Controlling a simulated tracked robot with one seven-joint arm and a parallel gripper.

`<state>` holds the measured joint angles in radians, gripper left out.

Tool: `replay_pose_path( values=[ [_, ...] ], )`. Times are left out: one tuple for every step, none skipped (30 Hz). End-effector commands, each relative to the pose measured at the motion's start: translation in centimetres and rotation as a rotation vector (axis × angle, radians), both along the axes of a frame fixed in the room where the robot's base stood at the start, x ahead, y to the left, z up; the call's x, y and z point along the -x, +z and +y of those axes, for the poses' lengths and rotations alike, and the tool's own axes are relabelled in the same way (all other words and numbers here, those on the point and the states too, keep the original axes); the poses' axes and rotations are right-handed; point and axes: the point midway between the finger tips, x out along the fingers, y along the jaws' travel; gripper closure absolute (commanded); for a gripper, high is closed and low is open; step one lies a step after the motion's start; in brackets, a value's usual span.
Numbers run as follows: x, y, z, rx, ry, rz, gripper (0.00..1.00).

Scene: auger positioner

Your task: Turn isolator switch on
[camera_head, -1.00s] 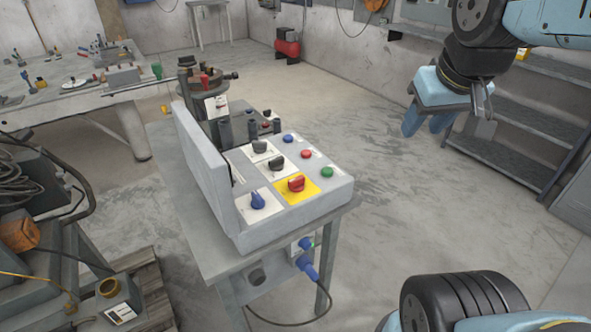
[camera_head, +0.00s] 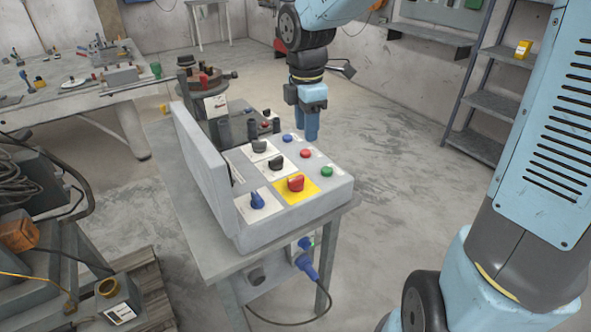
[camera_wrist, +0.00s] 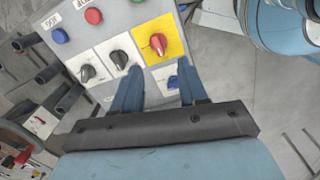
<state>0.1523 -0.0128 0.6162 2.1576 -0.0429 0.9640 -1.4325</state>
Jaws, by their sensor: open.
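The control box (camera_head: 295,222) stands on a small grey table, its lid raised. A red rotary knob (camera_head: 296,183) on a yellow plate at its near end looks like the isolator switch; its label is too small to read. It also shows in the wrist view (camera_wrist: 158,43), beyond my fingertips. My gripper (camera_head: 306,138) points down above the far right side of the box in the head view. In the wrist view my gripper (camera_wrist: 160,78) is open and empty, its fingers apart. No contact with the red knob shows.
A blue knob (camera_head: 257,200) sits beside the yellow plate, with two black knobs (camera_head: 277,163) farther back. Blue, red and green buttons (camera_head: 327,172) line the right edge. The raised lid (camera_head: 203,170) walls the left side. Open floor lies right of the table.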

Motion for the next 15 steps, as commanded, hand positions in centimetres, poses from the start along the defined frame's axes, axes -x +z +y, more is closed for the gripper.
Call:
replay_pose_path(
  values=[
    [-0.3, -0.5, 0.7, -0.006, 0.056, 0.018, 0.57],
    [-0.5, -0.7, 1.0, -0.009, 0.087, 0.025, 0.57],
    [-0.6, -0.9, 1.5, -0.012, 0.123, 0.033, 0.57],
    [-0.7, -1.0, 1.7, -0.015, 0.144, 0.038, 0.57],
    [-0.8, -1.1, 1.9, -0.016, 0.163, 0.041, 0.57],
    [-0.8, -1.3, 2.1, -0.018, 0.18, 0.046, 0.57],
    [-0.8, -1.3, 2.2, -0.019, 0.191, 0.048, 0.57],
    [-0.9, -1.4, 2.3, -0.02, 0.198, 0.05, 0.57],
    [-0.9, -1.6, 2.3, -0.021, 0.204, 0.051, 0.57],
    [-0.9, -1.8, 2.4, -0.02, 0.205, 0.052, 0.57],
    [-0.9, -2.0, 2.4, -0.019, 0.206, 0.052, 0.57],
    [-0.9, -2.4, 2.3, -0.019, 0.205, 0.052, 0.57],
    [-0.9, -2.7, 2.3, -0.019, 0.204, 0.052, 0.57],
    [-0.9, -3.1, 2.3, -0.019, 0.204, 0.052, 0.57],
    [-0.8, -3.8, 2.3, -0.02, 0.204, 0.054, 0.57]
  ],
)
